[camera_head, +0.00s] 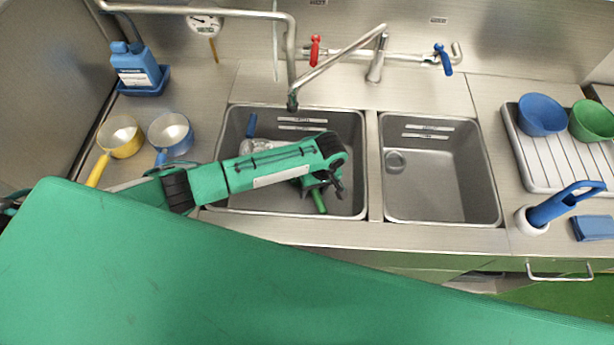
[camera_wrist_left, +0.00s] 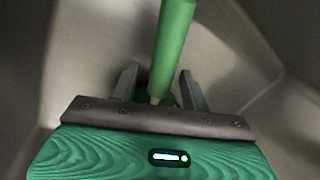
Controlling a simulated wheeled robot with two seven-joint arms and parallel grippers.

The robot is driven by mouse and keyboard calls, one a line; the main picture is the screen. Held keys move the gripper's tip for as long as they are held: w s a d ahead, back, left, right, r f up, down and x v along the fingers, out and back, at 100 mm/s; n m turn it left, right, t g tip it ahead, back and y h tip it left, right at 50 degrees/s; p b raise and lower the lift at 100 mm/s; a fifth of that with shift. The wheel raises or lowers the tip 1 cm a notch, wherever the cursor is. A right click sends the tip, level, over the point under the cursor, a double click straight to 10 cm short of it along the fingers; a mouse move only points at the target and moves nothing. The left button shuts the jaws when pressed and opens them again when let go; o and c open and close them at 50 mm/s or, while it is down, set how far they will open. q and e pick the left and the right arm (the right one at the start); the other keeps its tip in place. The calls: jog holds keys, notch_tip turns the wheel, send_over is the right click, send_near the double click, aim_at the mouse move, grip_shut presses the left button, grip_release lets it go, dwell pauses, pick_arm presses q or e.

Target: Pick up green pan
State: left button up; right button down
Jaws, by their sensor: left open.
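The green pan lies in the left sink basin, mostly hidden under my left arm. Its green handle (camera_head: 319,202) sticks out below my left gripper (camera_head: 324,187) in the head view. In the left wrist view the green handle (camera_wrist_left: 173,45) runs down between the two fingers of my left gripper (camera_wrist_left: 158,88). The fingers stand apart on either side of it, with gaps showing. The pan's bowl is not clearly visible. My right gripper is not in view.
A blue-handled pan (camera_head: 251,126) lies in the left basin (camera_head: 225,145), partly behind my arm. The right basin (camera_head: 440,185) is empty. A faucet (camera_head: 291,75) hangs over the left basin. Yellow (camera_head: 121,148) and blue pans (camera_head: 178,150) stand left; a rack (camera_head: 545,178) holds bowls right.

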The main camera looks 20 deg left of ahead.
pick_arm(q)
grip_shut()
jog(key=shift+r, duration=0.1)
